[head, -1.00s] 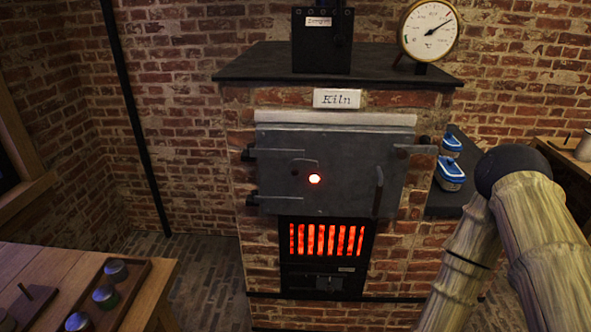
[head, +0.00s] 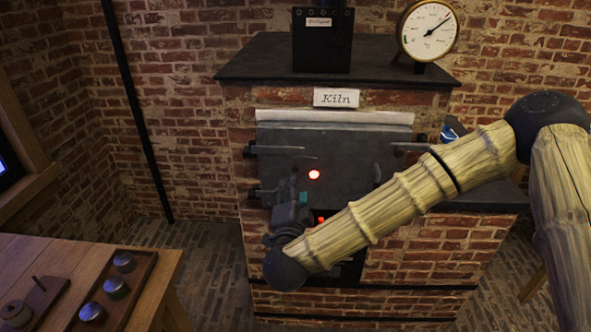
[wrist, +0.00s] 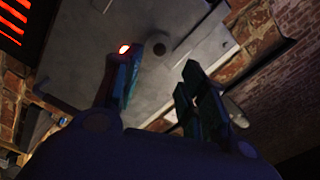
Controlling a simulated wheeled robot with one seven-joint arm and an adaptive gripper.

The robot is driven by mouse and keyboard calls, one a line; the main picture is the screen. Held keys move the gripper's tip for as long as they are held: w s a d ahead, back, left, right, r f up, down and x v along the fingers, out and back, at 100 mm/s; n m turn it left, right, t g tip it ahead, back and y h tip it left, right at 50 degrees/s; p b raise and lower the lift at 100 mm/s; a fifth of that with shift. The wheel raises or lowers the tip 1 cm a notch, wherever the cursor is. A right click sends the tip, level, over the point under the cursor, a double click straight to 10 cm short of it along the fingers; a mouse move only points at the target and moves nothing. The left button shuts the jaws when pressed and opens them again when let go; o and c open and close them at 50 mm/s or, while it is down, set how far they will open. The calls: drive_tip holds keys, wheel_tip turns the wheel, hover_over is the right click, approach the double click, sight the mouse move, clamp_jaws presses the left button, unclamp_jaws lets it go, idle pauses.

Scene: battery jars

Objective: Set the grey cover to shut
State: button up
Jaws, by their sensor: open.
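The grey cover (head: 305,162) is a small plate on the front of the kiln door (head: 345,150). A dark round knob (wrist: 160,48) shows beside the glowing red peephole (head: 314,174), which is uncovered. The cover lies to the left of the peephole in the head view, and its outline is hard to make out against the grey door. My gripper (head: 296,190) is in front of the lower left of the door. In the wrist view its two fingers (wrist: 160,72) are apart with nothing between them, pointing towards the knob; contact cannot be told.
A glowing grate is below the door, mostly behind my arm in the head view; its bars (wrist: 12,18) show in the wrist view. Door hinges (head: 262,150) stick out at left. A table (head: 40,255) with small jars (head: 115,287) stands at lower left.

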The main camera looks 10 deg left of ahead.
sight(296, 170)
drive_tip(key=w+p, duration=0.1)
drive_tip(key=w, duration=0.2)
drive_tip(key=w+a, duration=0.1)
drive_tip(key=w, duration=0.2)
drive_tip(key=w+p, duration=0.1)
drive_tip(key=w, duration=0.2)
drive_tip(key=shift+w+a+f+p, duration=0.1)
drive_tip(key=shift+w+a+p, duration=0.15)
drive_tip(key=shift+w+p, duration=0.1)
drive_tip(key=shift+s, duration=0.1)
drive_tip(key=shift+c, duration=0.4)
clamp_jaws()
